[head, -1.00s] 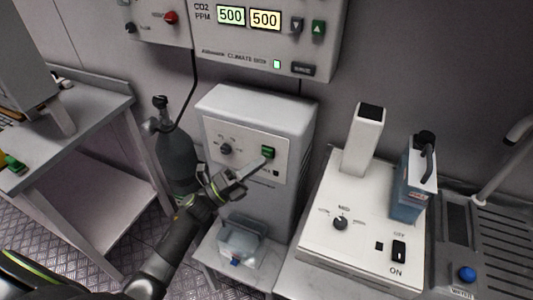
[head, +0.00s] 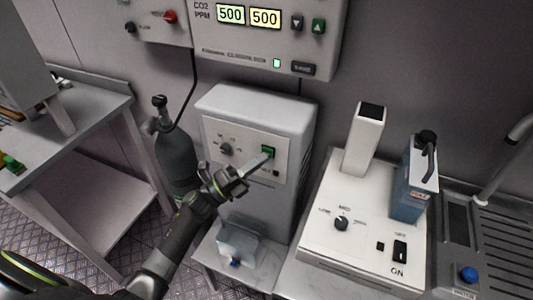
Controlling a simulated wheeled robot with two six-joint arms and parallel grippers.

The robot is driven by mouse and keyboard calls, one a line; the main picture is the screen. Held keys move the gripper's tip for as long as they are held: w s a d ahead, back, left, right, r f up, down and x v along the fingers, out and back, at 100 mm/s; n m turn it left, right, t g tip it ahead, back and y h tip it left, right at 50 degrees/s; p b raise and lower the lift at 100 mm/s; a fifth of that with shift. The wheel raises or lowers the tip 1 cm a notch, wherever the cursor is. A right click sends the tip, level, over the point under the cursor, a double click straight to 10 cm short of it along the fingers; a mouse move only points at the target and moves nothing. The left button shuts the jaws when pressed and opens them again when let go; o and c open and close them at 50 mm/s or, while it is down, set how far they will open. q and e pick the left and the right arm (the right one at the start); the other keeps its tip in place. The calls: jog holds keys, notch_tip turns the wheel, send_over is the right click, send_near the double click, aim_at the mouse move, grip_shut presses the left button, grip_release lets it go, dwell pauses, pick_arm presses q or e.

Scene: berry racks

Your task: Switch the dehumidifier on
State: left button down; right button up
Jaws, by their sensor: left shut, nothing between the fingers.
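The dehumidifier (head: 262,104) is a grey cabinet standing in the middle of the head view. Its pale front panel has a dark dial (head: 225,149) on the left and a green switch (head: 269,150) on the right. A small dark square (head: 276,173) sits below the switch. My left gripper (head: 264,160) is shut and empty, pointing up and right. Its fingertips are at the lower edge of the green switch and partly cover it; I cannot tell whether they touch. My right gripper is not in view.
A clear container (head: 238,243) stands under the dehumidifier's front. A dark gas cylinder (head: 175,153) stands to its left. A climate box (head: 250,45) hangs above.

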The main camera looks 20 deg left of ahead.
pick_arm(q)
jog(key=shift+w, duration=0.4)
dwell(0.6)
jog(key=shift+s, duration=0.9)
jog(key=s, duration=0.1)
jog(key=s+p, duration=0.1)
jog(key=s, duration=0.3)
jog(key=shift+a, duration=0.25)
